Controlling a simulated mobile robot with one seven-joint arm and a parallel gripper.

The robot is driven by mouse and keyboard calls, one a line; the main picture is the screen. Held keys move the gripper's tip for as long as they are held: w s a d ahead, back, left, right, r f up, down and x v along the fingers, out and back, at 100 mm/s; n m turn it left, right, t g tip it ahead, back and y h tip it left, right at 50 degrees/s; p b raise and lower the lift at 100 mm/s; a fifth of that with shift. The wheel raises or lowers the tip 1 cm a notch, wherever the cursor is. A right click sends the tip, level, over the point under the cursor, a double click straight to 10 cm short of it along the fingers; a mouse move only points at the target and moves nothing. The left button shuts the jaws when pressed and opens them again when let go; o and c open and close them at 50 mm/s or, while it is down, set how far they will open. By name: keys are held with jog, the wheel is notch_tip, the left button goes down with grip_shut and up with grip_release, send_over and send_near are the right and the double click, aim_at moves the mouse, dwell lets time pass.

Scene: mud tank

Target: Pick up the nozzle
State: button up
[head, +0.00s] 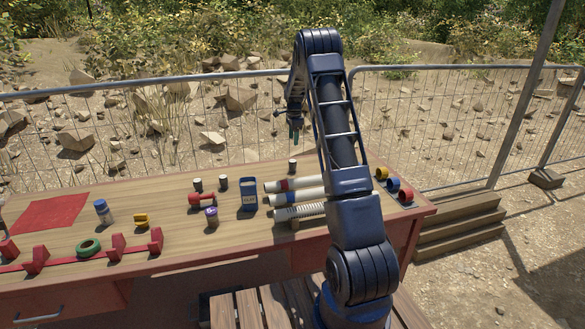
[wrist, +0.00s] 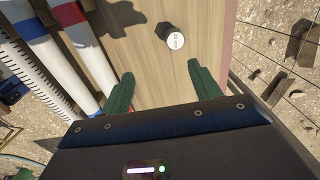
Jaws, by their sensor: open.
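No thing is plainly marked as the nozzle. A small dark cylinder with a pale top (head: 292,166) stands upright near the table's back edge. In the wrist view a short cylinder with a pale, marked top (wrist: 175,41) stands just beyond my fingertips, and it looks like the same one. Two similar dark cylinders stand further left, one here (head: 198,185) and one beside it (head: 223,183). My gripper (head: 294,132) hangs above the back of the table; its green fingers (wrist: 160,70) are spread with nothing between them.
A red-banded pipe (head: 292,184), a blue-banded pipe (head: 295,197) and a ribbed pipe (head: 302,211) lie in front of the cylinder. A blue box (head: 249,194) and a red dumbbell-shaped part (head: 202,200) lie to the left. A wire fence (head: 445,125) stands behind the table.

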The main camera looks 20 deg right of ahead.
jog(key=m, duration=0.1)
send_near(293, 161)
notch_tip(293, 161, down, 5)
jog(key=shift+f, duration=0.25)
jog(key=shift+w+f, duration=0.2)
jog(key=shift+f, duration=1.15)
jog(key=shift+w+f, duration=0.15)
jog(key=shift+f, duration=1.2)
jog(key=c, duration=1.1)
jog(key=shift+r, duration=0.1)
